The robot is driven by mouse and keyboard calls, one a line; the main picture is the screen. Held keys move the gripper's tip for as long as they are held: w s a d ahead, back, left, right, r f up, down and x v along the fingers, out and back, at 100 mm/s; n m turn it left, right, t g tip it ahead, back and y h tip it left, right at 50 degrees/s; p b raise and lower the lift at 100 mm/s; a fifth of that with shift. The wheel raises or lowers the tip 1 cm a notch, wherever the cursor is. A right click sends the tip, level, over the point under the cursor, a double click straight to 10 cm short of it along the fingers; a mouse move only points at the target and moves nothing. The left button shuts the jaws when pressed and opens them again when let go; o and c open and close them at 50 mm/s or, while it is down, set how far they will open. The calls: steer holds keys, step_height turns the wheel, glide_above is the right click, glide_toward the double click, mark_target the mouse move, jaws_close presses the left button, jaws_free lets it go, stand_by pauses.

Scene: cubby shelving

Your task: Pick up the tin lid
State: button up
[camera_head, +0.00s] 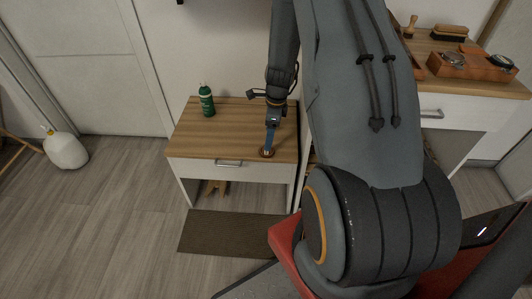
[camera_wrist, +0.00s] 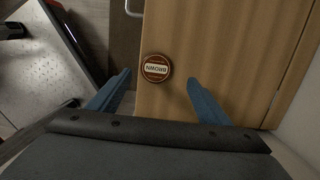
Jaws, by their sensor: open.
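The tin lid (camera_wrist: 156,68) is a small round brown disc with a pale label band reading "BROWN". It lies flat on the wooden top of a small cabinet, near its front edge, and shows in the head view (camera_head: 266,154). My gripper (camera_wrist: 160,77) has its two blue fingers apart, with nothing between them in its grasp. In the wrist view the lid appears between the fingertips and slightly beyond them. In the head view my gripper (camera_head: 269,144) points down right above the lid. The exact height gap cannot be told.
The cabinet top (camera_head: 230,128) is mostly bare, with a green bottle (camera_head: 206,101) at the back left. A drawer handle (camera_head: 229,163) is on its front. A taller wooden-topped unit on the right holds brushes (camera_head: 449,33) and an orange-brown tray (camera_head: 447,69). A white jug (camera_head: 66,150) stands on the floor.

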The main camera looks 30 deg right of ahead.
steer(key=f, duration=0.4)
steer(key=shift+s+a+f, duration=0.2)
steer(key=shift+s+a, duration=0.1)
steer(key=shift+a, duration=0.1)
steer(key=shift+w+f, duration=0.1)
steer(key=shift+f, duration=0.5)
steer(key=shift+c, duration=0.4)
steer(key=c, duration=1)
